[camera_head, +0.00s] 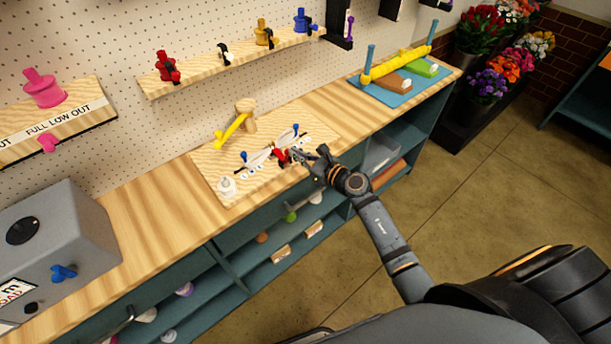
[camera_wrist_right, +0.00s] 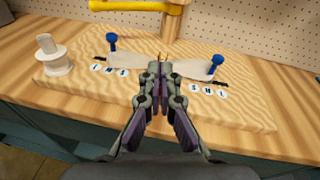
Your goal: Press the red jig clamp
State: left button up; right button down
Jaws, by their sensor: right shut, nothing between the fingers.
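The red jig clamp (camera_head: 282,156) shows as a small red piece on the wooden jig board (camera_head: 215,179), between two pale flat arms with blue knobs (camera_head: 243,156). My right gripper (camera_head: 300,157) is shut and empty, with its fingertips right beside the red clamp; I cannot tell whether they touch it. In the right wrist view the shut fingers (camera_wrist_right: 157,68) point over the middle of the board and hide the red clamp. The blue knobs (camera_wrist_right: 217,62) stand on either side of the fingers. My left gripper is not in view.
A yellow-handled press (camera_head: 240,120) on a wooden post stands behind the clamp. A white spool-like piece (camera_head: 227,186) stands at the board's near left corner. A grey box (camera_head: 60,245) is at the left, and a blue tray (camera_head: 405,90) at the far right.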

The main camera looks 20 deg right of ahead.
jog(key=shift+w+a+r, duration=0.15)
jog(key=shift+w+r, duration=0.1)
jog(key=shift+w, duration=0.1)
dwell(0.6)
